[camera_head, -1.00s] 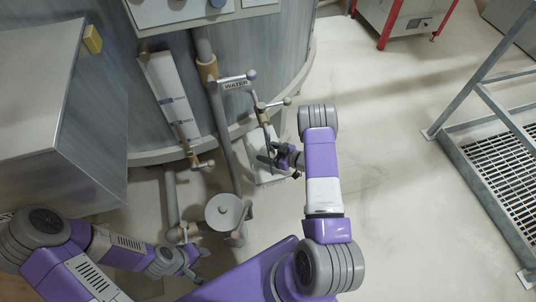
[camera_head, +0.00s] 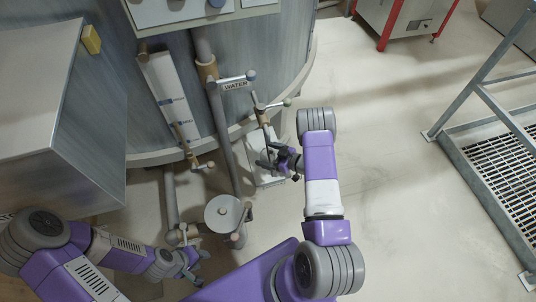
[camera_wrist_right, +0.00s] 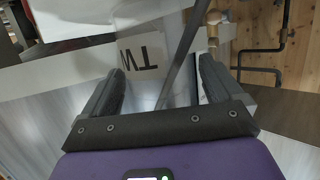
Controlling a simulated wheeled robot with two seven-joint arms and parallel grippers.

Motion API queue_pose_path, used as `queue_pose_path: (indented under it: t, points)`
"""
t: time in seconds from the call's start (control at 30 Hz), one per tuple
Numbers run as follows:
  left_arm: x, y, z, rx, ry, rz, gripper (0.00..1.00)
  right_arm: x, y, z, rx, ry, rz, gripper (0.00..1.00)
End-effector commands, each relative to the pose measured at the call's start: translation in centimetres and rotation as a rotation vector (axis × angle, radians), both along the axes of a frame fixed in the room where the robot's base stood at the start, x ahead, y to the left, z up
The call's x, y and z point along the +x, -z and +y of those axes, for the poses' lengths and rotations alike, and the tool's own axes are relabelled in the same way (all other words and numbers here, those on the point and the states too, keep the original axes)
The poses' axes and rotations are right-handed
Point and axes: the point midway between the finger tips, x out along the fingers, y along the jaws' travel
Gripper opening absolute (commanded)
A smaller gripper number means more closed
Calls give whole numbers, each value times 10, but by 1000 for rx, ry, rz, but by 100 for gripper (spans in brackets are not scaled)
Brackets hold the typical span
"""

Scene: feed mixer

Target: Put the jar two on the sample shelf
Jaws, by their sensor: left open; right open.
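A white label (camera_wrist_right: 140,53) with dark letters that look like "TW" shows between the fingers of my right gripper (camera_wrist_right: 162,82) in the right wrist view. The label appears to be on a clear or pale body whose outline I cannot make out, possibly jar two. In the head view my right gripper (camera_head: 263,156) is open, over a small white platform (camera_head: 270,181) beside the tank. I cannot tell whether the fingers touch anything. No jar is clearly visible in the head view. I cannot identify the sample shelf for sure. My left gripper (camera_head: 192,265) is open and empty at lower left.
A round pale disc (camera_head: 223,213) is between the grippers. The curved tank (camera_head: 285,50) is behind. Floor (camera_head: 390,150) on the right is clear up to a metal grating (camera_head: 505,158).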

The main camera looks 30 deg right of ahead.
Motion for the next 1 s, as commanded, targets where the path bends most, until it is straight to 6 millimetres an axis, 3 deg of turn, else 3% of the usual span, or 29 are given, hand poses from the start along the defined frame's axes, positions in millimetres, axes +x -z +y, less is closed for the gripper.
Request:
queue_pose_path:
  t: [0.6,1.0]
  points:
    - [0,-26,0,0,0,0,43,-89,-34,-55,1,3,2,93]
    - [0,-27,0,0,0,0,43,-98,-37,-60,1,-1,1,93]
